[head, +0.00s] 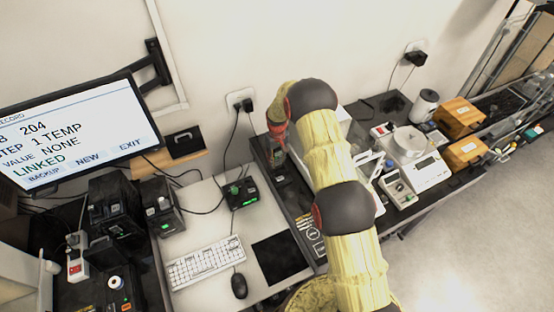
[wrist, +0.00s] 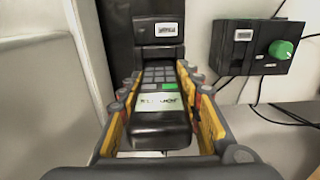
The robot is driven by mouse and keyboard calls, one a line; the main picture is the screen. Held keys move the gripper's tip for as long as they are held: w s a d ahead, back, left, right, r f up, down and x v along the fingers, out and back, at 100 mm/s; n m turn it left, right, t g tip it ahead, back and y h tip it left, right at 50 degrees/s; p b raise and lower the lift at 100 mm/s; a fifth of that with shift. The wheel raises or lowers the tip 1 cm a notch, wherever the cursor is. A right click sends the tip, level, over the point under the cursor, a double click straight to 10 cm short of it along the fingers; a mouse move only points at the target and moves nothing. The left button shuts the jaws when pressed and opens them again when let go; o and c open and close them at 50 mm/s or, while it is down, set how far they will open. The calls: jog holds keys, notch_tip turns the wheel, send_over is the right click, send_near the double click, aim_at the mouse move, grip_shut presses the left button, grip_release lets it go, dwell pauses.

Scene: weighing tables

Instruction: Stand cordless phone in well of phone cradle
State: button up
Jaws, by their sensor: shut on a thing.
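The handset's near end points towards the wrist camera. In the head view my arm hides much of the bench around the gripper, and I cannot make out the phone there.
A dark box with a green knob (wrist: 281,48) stands right of the phone. A tall dark body (wrist: 116,38) is behind the phone. The head view shows a monitor (head: 75,135), keyboard (head: 206,262), mouse (head: 239,286), black mat (head: 280,258) and, right of my arm, a balance (head: 427,173).

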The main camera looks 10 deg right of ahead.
aim_at(277, 151)
jog(key=shift+f+b, duration=0.85)
jog(key=shift+f, duration=0.15)
dwell(0.4)
jog(key=o, duration=1.4)
jog(key=shift+o, duration=0.8)
jog(key=o, duration=0.4)
jog(key=shift+r+p, duration=1.15)
jog(key=shift+r, duration=2.65)
